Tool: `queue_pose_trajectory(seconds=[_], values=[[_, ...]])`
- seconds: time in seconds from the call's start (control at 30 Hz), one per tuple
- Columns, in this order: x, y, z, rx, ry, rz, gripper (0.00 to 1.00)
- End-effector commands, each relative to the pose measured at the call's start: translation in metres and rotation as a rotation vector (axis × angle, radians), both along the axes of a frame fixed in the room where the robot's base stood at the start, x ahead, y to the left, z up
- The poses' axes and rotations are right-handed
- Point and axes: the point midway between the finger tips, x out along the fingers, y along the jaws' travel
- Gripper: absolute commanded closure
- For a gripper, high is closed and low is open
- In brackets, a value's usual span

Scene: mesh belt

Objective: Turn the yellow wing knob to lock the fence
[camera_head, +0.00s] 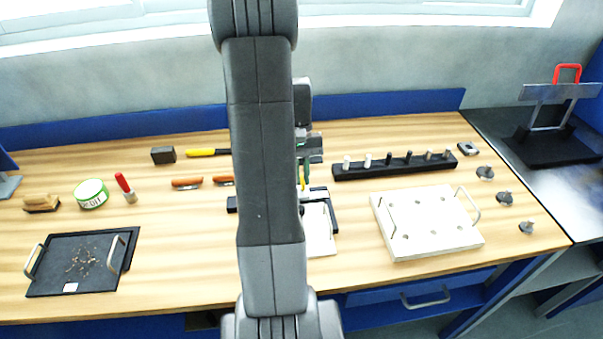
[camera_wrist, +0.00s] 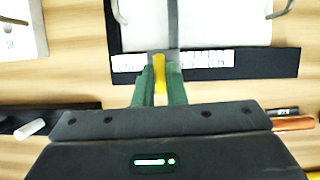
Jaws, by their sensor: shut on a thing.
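In the wrist view the yellow wing knob (camera_wrist: 159,72) stands between the two green fingers of my gripper (camera_wrist: 160,86). The fingers are shut on it. The knob sits at a black bar (camera_wrist: 235,66) with white scale strips, and a grey strip (camera_wrist: 173,25) runs from there over a white plate (camera_wrist: 220,22). I cannot tell which part is the fence. In the head view my gripper (camera_head: 304,178) is partly behind my arm, over the black fixture (camera_head: 334,197) and its white plate (camera_head: 319,240). The knob's lower part is hidden.
A white board with handles (camera_head: 425,222) lies to the right, with a black rack of pegs (camera_head: 395,165) behind it. A dark tray (camera_head: 80,265), a green-rimmed tin (camera_head: 91,193) and a red-handled tool (camera_head: 124,187) are at left. Bare wood shows around (camera_head: 180,240).

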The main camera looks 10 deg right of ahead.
Motion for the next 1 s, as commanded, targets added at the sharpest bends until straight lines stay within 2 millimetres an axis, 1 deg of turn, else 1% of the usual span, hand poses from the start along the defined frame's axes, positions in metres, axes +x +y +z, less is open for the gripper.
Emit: queue_pose_trajectory(seconds=[0.2, 0.6, 0.63, 0.73, 1.0], values=[[0.0003, -0.0005, 0.0004, 0.000, -0.002, -0.039, 1.00], [0.0003, -0.0004, 0.0003, 0.000, -0.002, -0.045, 1.00], [0.0003, -0.0004, 0.0003, 0.000, -0.002, -0.045, 0.87], [0.0003, -0.0004, 0.0003, 0.000, -0.002, -0.044, 0.68], [0.0003, -0.0004, 0.0004, 0.000, -0.001, -0.043, 0.67]])
